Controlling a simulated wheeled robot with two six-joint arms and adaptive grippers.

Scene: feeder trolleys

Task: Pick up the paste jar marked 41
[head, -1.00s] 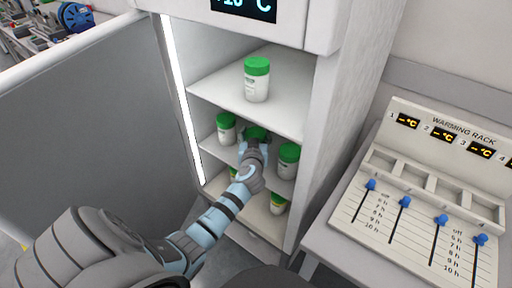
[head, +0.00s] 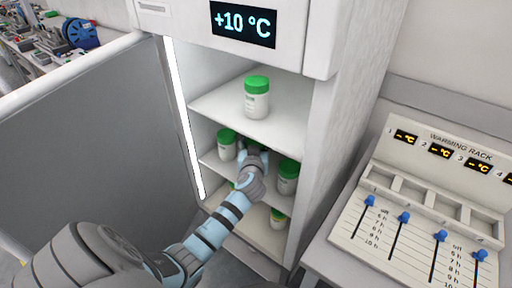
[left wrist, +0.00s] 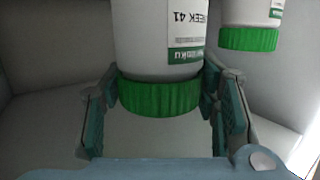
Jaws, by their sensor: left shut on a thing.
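The paste jar marked 41 (left wrist: 160,40) is white with a green ribbed lid, and its label reads WEEK 41 upside down in the left wrist view. My left gripper (left wrist: 162,90) has a finger on each side of this jar near its lid and is shut on it. In the head view my left gripper (head: 252,158) reaches into the middle shelf of the cabinet and mostly hides the jar. I cannot tell whether the jar still rests on the shelf. My right gripper is not in view.
White jars with green lids stand left (head: 227,146) and right (head: 287,178) of the gripper. Another jar stands on the upper shelf (head: 257,98) and one below (head: 279,218). The cabinet door (head: 80,140) is open at left. A warming rack (head: 425,215) stands at right.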

